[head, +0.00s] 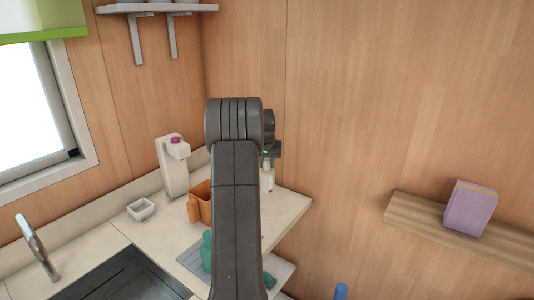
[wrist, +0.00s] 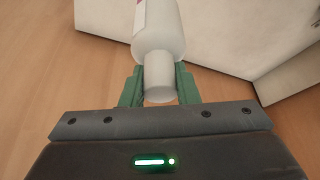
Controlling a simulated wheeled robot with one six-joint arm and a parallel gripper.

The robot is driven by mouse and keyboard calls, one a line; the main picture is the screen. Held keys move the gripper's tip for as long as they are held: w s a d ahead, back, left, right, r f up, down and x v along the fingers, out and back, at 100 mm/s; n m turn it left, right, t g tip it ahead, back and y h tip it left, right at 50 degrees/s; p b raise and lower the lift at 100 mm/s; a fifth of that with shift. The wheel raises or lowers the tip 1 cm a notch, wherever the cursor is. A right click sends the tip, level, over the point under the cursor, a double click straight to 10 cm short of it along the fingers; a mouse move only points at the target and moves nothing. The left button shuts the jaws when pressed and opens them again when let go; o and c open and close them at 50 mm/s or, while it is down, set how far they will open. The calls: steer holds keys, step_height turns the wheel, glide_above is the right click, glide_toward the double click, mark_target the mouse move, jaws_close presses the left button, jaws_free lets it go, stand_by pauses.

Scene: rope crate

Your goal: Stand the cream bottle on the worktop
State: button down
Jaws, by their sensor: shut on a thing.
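My gripper (wrist: 159,92) is shut on the cream bottle (wrist: 160,35), with its green fingers on both sides of the narrow neck end. In the head view the gripper (head: 271,153) is mostly hidden behind my dark arm, and the bottle (head: 267,180) shows just right of the arm, hanging below the gripper and looking roughly upright. The pale worktop (head: 289,206) spreads below and around it. Whether the bottle's base touches the worktop cannot be told. A pale surface with a corner (wrist: 240,40) shows beyond the bottle in the wrist view.
On the worktop stand an orange-brown container (head: 194,210), a white dispenser-like appliance (head: 172,170), a small white dish (head: 141,209) and a teal item (head: 207,250). A sink (head: 120,278) lies at front left. A wall shelf (head: 415,217) holds a purple box (head: 470,208).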

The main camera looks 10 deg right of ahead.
steer(key=shift+s+a+f, duration=0.15)
steer(key=shift+a, duration=0.3)
steer(key=shift+f+b, duration=1.85)
steer(key=shift+f, duration=1.15)
steer(key=shift+f+b, duration=0.3)
steer(key=shift+f, duration=0.2)
steer(key=c, duration=1)
jaws_free()
steer(key=shift+c, duration=0.2)
steer(key=shift+r, duration=0.15)
steer(key=b+v, duration=0.1)
steer(key=v, duration=1.2)
steer(key=shift+r+b, duration=0.25)
steer(key=shift+b, duration=0.15)
